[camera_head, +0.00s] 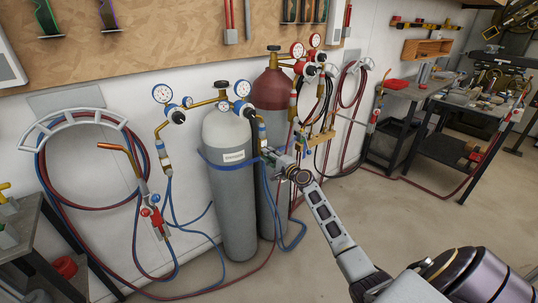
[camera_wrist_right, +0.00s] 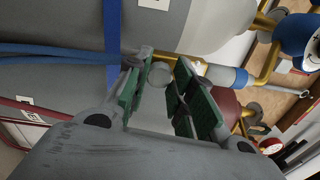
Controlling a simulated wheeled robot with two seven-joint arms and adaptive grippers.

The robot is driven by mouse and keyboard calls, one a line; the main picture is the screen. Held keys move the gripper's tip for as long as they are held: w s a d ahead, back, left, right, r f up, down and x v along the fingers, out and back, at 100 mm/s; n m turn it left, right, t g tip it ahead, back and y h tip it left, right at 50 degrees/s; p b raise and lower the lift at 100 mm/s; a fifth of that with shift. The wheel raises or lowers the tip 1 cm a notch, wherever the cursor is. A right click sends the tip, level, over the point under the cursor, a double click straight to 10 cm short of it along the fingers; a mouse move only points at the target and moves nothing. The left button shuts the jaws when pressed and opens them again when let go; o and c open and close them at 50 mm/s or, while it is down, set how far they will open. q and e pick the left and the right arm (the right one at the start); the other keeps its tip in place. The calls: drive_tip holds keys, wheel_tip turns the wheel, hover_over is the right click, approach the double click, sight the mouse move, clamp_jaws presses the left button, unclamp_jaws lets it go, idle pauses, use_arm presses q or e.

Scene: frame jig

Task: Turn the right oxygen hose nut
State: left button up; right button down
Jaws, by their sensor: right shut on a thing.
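The grey oxygen cylinder (camera_head: 231,185) stands upright against the wall, with brass fittings, gauges and a blue-ended regulator outlet (camera_head: 262,132) on its right side. My right gripper (camera_head: 274,156) is at the lower end of that outlet, beside the cylinder. In the wrist view the green-padded fingers (camera_wrist_right: 160,92) close around the right oxygen hose nut (camera_wrist_right: 159,74), a small grey round piece in line with the outlet's blue part (camera_wrist_right: 226,78). The fingers partly hide the nut. Blue hose (camera_wrist_right: 55,55) runs away to the left. My left gripper is not in view.
A dark red cylinder (camera_head: 272,92) stands close behind the grey one. A coiled hose with a torch (camera_head: 155,215) hangs at left.

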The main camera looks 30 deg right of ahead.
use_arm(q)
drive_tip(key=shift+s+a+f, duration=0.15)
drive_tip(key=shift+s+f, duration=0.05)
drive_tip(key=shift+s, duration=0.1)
use_arm(e)
drive_tip(key=shift+m, duration=0.4)
drive_tip(key=c, duration=1.2)
unclamp_jaws()
drive_tip(key=shift+s, duration=0.15)
drive_tip(key=shift+s+d, duration=0.15)
drive_tip(key=shift+s, duration=1.8)
drive_tip(key=shift+s+d, duration=0.15)
drive_tip(key=shift+s, duration=1.8)
drive_tip(key=shift+s+d, duration=0.15)
drive_tip(key=shift+s, duration=1.8)
